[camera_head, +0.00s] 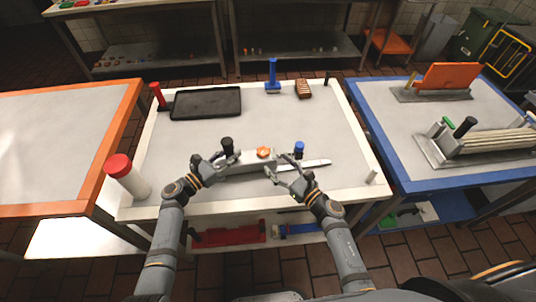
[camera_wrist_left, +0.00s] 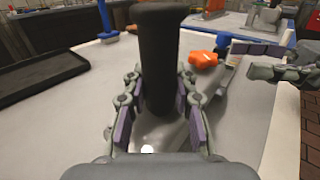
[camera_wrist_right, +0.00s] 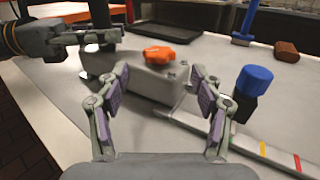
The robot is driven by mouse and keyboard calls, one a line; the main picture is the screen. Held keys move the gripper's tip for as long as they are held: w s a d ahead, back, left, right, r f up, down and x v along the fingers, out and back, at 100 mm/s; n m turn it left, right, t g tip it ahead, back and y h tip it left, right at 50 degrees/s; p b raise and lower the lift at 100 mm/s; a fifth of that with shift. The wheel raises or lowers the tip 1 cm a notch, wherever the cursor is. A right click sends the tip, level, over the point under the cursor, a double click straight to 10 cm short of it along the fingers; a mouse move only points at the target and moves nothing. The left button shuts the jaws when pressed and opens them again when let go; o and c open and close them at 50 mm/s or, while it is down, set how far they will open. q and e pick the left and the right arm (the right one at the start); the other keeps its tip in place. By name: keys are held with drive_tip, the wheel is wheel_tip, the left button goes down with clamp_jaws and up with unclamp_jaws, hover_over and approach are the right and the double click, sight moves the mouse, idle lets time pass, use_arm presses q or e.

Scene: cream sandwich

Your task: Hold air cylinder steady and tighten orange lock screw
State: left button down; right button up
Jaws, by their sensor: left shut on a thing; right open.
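The orange lock screw (camera_head: 263,152) is a lobed knob on top of a grey metal block (camera_wrist_right: 150,82). It also shows in the right wrist view (camera_wrist_right: 160,57). A black upright cylindrical handle (camera_wrist_left: 157,55), at the left end of this fixture, stands between the fingers of my left gripper (camera_head: 224,160), which is shut on it. I cannot tell which part is the air cylinder. My right gripper (camera_head: 280,170) is open and empty, at the near right of the block, apart from the orange screw.
A blue-topped knob (camera_wrist_right: 254,80) and a flat bar with coloured marks (camera_wrist_right: 250,145) are right of the block. A black tray (camera_head: 206,103), blue stand (camera_head: 272,80) and brown block (camera_head: 303,89) stand behind. A red-capped white cylinder (camera_head: 128,177) stands at left.

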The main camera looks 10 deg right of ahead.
sight(267, 155)
drive_tip(key=v, duration=0.3)
drive_tip(key=shift+s+d, duration=0.15)
drive_tip(key=shift+d+n+y, duration=0.25)
drive_tip(key=shift+n+y, duration=0.05)
drive_tip(key=shift+y, duration=0.1)
drive_tip(key=x, duration=1.2)
drive_tip(key=shift+a+f, duration=0.15)
drive_tip(key=c, duration=1.2)
drive_tip(key=shift+m+t+h, duration=0.4)
drive_tip(key=shift+m+h, duration=0.4)
drive_tip(key=shift+h, duration=0.3)
